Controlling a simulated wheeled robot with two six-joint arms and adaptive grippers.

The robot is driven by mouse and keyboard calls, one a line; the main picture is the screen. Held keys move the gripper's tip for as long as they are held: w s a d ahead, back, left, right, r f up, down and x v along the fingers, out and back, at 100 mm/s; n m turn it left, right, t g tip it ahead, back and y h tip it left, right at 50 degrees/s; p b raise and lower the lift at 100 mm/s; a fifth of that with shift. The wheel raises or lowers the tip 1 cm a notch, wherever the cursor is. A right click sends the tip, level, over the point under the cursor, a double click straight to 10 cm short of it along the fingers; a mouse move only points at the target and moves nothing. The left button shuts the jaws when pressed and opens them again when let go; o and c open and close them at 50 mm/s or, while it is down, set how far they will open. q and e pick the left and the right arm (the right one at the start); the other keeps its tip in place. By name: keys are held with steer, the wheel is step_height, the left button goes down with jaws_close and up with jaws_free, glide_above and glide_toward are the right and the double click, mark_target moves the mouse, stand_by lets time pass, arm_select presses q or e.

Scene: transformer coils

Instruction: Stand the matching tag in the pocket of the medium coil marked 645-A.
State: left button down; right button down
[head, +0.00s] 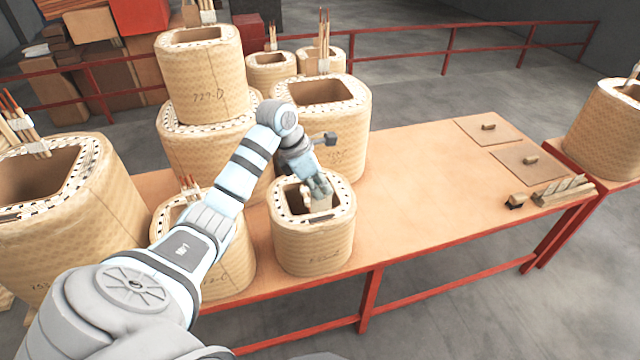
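A tan woven coil (312,240) with a rounded-square opening stands at the table's front edge, mid-picture. The handwriting low on its front is too small to read surely. My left gripper (320,188) points down over this coil's opening. A pale, narrow piece that looks like a tag (322,203) shows at its fingertips, within or just above the opening. Whether the fingers grip it is too small to tell. My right gripper is not in view.
Several tags lie in a wooden rack (565,192) at the table's right end, beside a small dark-ended block (515,201). Two flat boards with knobs (488,132) (530,165) lie behind. More coils crowd the left, one stacked (200,80). The table's (430,200) right-centre is clear.

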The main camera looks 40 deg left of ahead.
mark_target(320, 205)
arm_select(q)
steer(key=shift+f+b, duration=2.1)
steer(key=shift+f, duration=1.1)
steer(key=c, duration=1.7)
jaws_free()
steer(key=shift+r, duration=0.1)
steer(key=v, duration=1.2)
steer(key=shift+w, duration=0.1)
